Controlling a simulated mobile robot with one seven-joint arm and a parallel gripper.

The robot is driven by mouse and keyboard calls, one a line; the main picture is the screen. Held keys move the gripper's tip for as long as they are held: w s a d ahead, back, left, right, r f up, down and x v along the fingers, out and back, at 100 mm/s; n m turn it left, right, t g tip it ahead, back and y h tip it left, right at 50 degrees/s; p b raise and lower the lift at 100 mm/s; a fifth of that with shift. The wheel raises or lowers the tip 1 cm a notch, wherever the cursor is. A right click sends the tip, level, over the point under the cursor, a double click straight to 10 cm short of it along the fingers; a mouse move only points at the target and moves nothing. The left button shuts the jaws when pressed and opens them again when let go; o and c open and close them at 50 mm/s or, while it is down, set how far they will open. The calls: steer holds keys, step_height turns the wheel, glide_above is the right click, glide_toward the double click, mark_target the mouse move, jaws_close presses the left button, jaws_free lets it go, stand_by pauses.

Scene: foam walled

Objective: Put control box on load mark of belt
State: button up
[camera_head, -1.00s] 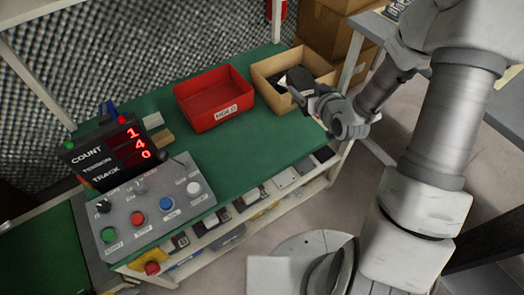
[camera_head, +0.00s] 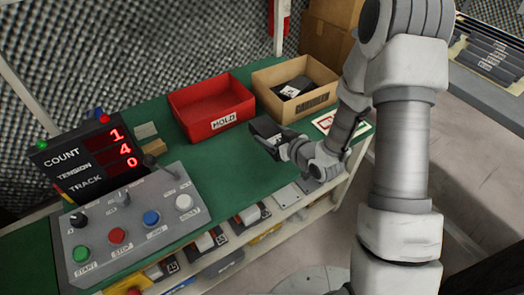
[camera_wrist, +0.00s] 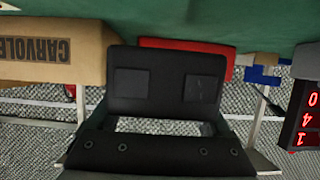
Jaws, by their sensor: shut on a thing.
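My gripper (camera_head: 272,140) is shut on a small black box, the control box (camera_head: 264,127), and holds it over the right half of the green belt surface (camera_head: 215,165), in front of the cardboard carton. In the wrist view, the black shape with two square patches (camera_wrist: 165,85) fills the middle; I cannot tell box from finger parts there. A white mark with a red outline (camera_head: 325,122) lies at the right end of the green surface, partly hidden by my arm. The gap between box and belt is not clear.
A red bin marked HOLD (camera_head: 222,122) and the carton (camera_head: 318,101) with dark items (camera_head: 292,87) stand along the back. A control console (camera_head: 130,228) with a red-digit display (camera_head: 92,160) stands at left. The green middle is clear.

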mark_target(262, 153)
steer(key=a+f, duration=0.1)
steer(key=a, duration=0.1)
steer(key=shift+w+a+f, duration=0.2)
steer(key=shift+a+f, duration=0.15)
steer(key=shift+a, duration=0.05)
steer(key=shift+f+b, duration=1.05)
steer(key=shift+f, duration=0.85)
steer(key=shift+f, duration=0.15)
steer(key=o, duration=1.6)
steer(key=shift+c, duration=0.2)
